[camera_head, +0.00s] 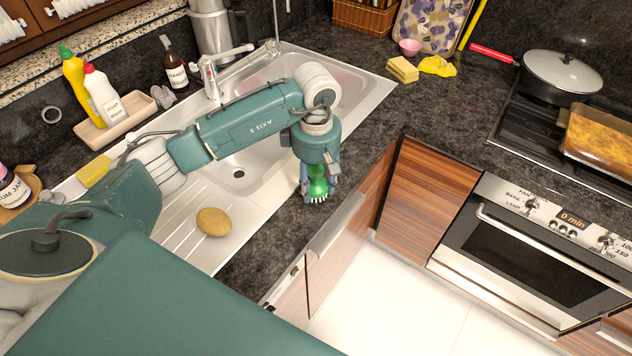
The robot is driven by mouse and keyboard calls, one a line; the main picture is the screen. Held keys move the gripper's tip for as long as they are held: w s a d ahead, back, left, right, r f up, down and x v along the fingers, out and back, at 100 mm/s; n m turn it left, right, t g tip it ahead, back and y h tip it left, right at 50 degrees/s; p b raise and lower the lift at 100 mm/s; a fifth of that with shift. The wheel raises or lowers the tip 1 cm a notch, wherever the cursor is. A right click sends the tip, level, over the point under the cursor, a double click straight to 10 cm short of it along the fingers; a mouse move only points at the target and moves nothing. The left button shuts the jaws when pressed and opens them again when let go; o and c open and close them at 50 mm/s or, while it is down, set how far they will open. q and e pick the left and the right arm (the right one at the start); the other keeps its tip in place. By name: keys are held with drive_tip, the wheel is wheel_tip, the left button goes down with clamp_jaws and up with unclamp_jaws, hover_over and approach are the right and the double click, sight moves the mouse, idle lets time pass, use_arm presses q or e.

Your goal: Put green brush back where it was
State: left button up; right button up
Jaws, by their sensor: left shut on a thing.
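The green brush (317,184) is a small round-topped brush with white bristles pointing down. My left gripper (311,190) is shut on it from above, over the strip of dark counter in front of the sink. The brush is upright, with its upper part hidden between the fingers. I cannot tell whether its bristles touch the counter. My right gripper is not in view.
The steel sink (362,98) lies behind my left arm, with a potato (213,222) on its drainboard. A tray (125,118) with bottles stands at the left. A sponge (403,70) and yellow cloth (438,66) lie at the back. The counter right of the sink is clear.

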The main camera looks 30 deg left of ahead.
use_arm(q)
drive_tip(key=shift+f, duration=0.35)
drive_tip(key=shift+f, duration=0.1)
drive_tip(key=shift+f+b, duration=0.15)
drive_tip(key=shift+b, duration=0.15)
drive_tip(key=o, duration=1.1)
drive_tip(key=shift+o, duration=0.2)
